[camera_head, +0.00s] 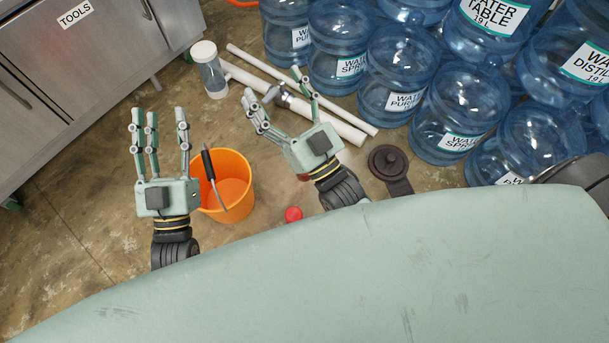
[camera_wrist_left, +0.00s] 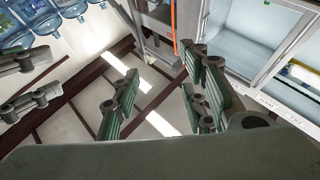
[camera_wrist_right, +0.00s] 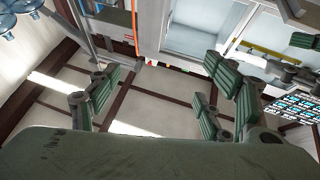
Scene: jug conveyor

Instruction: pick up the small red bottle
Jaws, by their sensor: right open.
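A small red object (camera_head: 293,214), probably the red bottle seen from above, is on the floor beside the orange bucket, close to the edge of my pale green body. Only its red top shows clearly. My left gripper (camera_head: 160,116) is open and empty, left of the orange bucket, fingers pointing up the picture. My right gripper (camera_head: 272,88) is open and empty, above and apart from the red object, its fingers over the white pipes. In the left wrist view the fingers (camera_wrist_left: 160,80) are spread with nothing between them. The right wrist view also shows spread, empty fingers (camera_wrist_right: 160,85).
An orange bucket (camera_head: 235,198) with a black-handled tool stands between the grippers. Many large blue water jugs (camera_head: 395,85) fill the upper right. White pipes (camera_head: 300,108), a clear jar (camera_head: 212,80) and a dark round item (camera_head: 388,161) lie nearby. Steel cabinets (camera_head: 90,75) stand left.

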